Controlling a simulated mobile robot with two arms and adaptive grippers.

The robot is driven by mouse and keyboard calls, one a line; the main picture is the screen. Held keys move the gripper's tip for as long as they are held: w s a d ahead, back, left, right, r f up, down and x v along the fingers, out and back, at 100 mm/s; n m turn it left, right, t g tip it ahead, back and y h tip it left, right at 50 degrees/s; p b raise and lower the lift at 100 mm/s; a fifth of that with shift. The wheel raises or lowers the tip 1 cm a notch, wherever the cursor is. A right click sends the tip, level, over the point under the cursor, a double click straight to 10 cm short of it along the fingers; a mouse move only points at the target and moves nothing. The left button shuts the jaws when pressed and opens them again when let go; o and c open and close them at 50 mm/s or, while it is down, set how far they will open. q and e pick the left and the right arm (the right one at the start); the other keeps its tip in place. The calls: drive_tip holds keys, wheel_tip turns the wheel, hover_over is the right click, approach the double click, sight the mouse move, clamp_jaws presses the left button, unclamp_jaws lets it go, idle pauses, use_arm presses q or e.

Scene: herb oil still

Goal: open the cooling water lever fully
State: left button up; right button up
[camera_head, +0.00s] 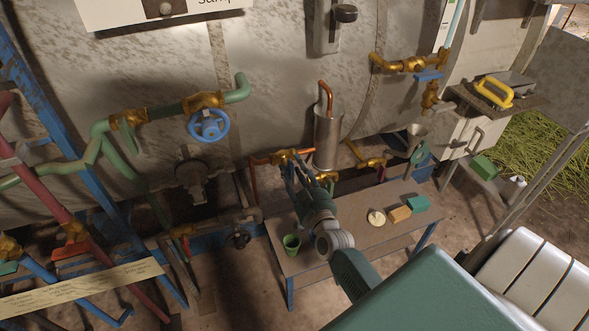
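My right arm reaches in from the lower right, and its gripper (297,174) is at the brass fittings in front of the metal cylinder. The fingers overlap the pipework, so I cannot tell their opening or whether they touch anything. A brass valve (282,157) on a copper pipe is just beyond the fingertips, with a small yellow part (326,176) to their right. A blue lever (429,76) sits on brass pipework at the upper right. An orange lever (72,249) is at the lower left. No readable label shows which is the cooling water lever. My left gripper is out of view.
A low bench (335,235) holds a green cup (291,244), a pale round dish (376,217), an orange block (400,214) and a green block (418,204). A blue handwheel (208,125) and green pipes are at left. A metal cylinder (328,140) stands behind the gripper.

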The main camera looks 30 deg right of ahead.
clamp_jaws()
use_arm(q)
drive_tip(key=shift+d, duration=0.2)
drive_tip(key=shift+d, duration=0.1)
